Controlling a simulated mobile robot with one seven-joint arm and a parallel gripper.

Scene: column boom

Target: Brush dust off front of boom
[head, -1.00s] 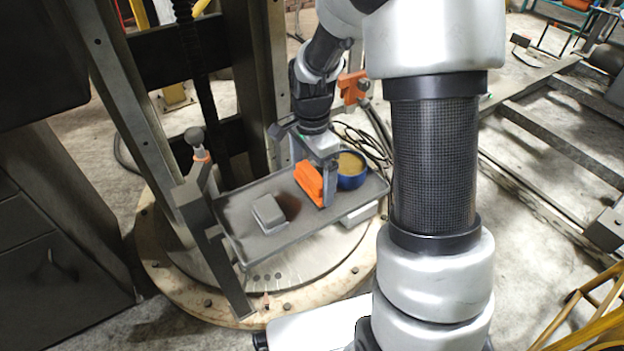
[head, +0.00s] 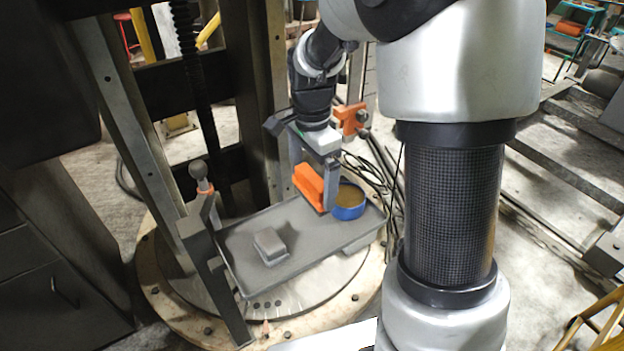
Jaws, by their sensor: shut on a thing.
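My gripper (head: 318,195) is shut on an orange block-like brush (head: 308,186), held upright above the right part of a grey tray (head: 240,236). The brush appears clear of the tray; its lower edge is partly hidden by a finger. The tall dark metal column (head: 262,90) stands behind my gripper, apart from the brush. Which part is the boom's front is not clear, and I cannot make out dust on it.
A blue bowl (head: 350,212) with tan contents stands at the tray's right end, close to my gripper. A small grey block (head: 270,246) sits on the tray. An orange clamp (head: 350,118) is behind my gripper. Cables (head: 375,175) lie to the right.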

